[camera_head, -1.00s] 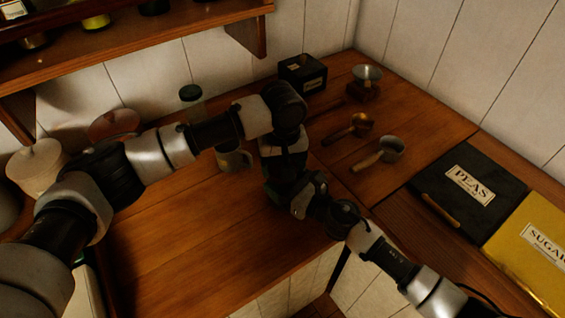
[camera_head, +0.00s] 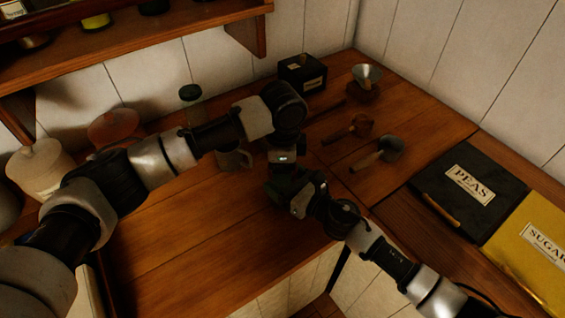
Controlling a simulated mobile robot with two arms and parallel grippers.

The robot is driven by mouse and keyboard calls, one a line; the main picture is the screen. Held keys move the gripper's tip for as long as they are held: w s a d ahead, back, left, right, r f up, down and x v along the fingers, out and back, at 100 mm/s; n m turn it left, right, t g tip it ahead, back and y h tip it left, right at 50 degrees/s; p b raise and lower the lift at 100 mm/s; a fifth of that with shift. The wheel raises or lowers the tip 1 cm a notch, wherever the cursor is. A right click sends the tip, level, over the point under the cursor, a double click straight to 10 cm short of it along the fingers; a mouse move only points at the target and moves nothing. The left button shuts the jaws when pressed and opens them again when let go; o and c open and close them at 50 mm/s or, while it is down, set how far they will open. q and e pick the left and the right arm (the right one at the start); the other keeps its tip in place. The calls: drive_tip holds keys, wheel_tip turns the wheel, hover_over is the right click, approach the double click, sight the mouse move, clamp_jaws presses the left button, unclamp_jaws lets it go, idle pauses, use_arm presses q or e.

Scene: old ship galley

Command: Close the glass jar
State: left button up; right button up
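A small clear jar with a dark green lid (camera_head: 190,92) stands at the back of the wooden counter, in front of the tiled wall. The glass jar (camera_head: 193,110) is partly hidden behind my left forearm; I cannot tell how the lid sits on it. My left gripper (camera_head: 282,182) points down over the counter, right of the jar and apart from it. My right gripper (camera_head: 304,198) comes from the lower right and overlaps the left one in the picture. The fingers of both are dark and hidden, so their opening does not show.
A grey mug (camera_head: 233,160) is partly covered by my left arm. Canisters (camera_head: 40,168) stand at left. Scoops (camera_head: 380,150), a funnel (camera_head: 367,76) and a black box (camera_head: 302,73) lie at right. A shelf (camera_head: 140,55) overhangs the back. The front counter (camera_head: 190,240) is clear.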

use_arm(q)
drive_tip(key=shift+m, duration=0.3)
drive_tip(key=o, duration=1)
drive_tip(key=shift+r, duration=0.1)
drive_tip(key=shift+r, duration=2.2)
drive_tip(key=shift+c, duration=0.2)
drive_tip(key=n, duration=0.2)
drive_tip(key=r+n, duration=0.1)
drive_tip(key=n, duration=0.2)
drive_tip(key=shift+r+n, duration=0.3)
drive_tip(key=shift+r, duration=0.05)
drive_tip(key=n, duration=0.2)
drive_tip(key=r+n, duration=0.1)
drive_tip(key=n, duration=0.3)
drive_tip(key=shift+r, duration=0.4)
